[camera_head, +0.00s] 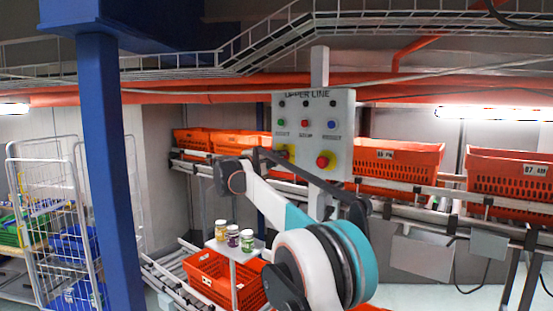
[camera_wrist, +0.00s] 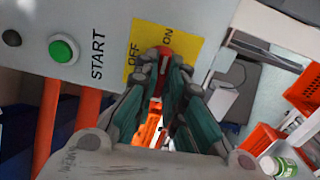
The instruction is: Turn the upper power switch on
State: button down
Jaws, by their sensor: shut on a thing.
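The upper power switch is a red knob (camera_wrist: 164,66) with a pale stripe, on a yellow plate (camera_wrist: 188,42) marked OFF and ON. In the wrist view my gripper (camera_wrist: 162,58) has both fingertips closed around the knob, which is partly hidden between them. I cannot tell for sure which mark the stripe points to. In the head view the grey control panel (camera_head: 340,112), marked UPPER LINE, stands at the centre. My arm crosses its lower left and hides the switch and my gripper there; only a bit of the yellow plate shows.
A green START button (camera_wrist: 63,49) sits beside the switch. A red mushroom button (camera_head: 323,161) is at the panel's lower right. Orange totes (camera_head: 400,165) line the conveyor behind. Several jars (camera_head: 233,235) stand on a small shelf below. A blue post (camera_head: 105,170) rises at left.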

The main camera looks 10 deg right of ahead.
jog(key=shift+f+m, duration=0.1)
jog(key=shift+m, duration=0.2)
dwell(0.4)
jog(key=c, duration=1.7)
grip_release()
jog(key=v, duration=1.2)
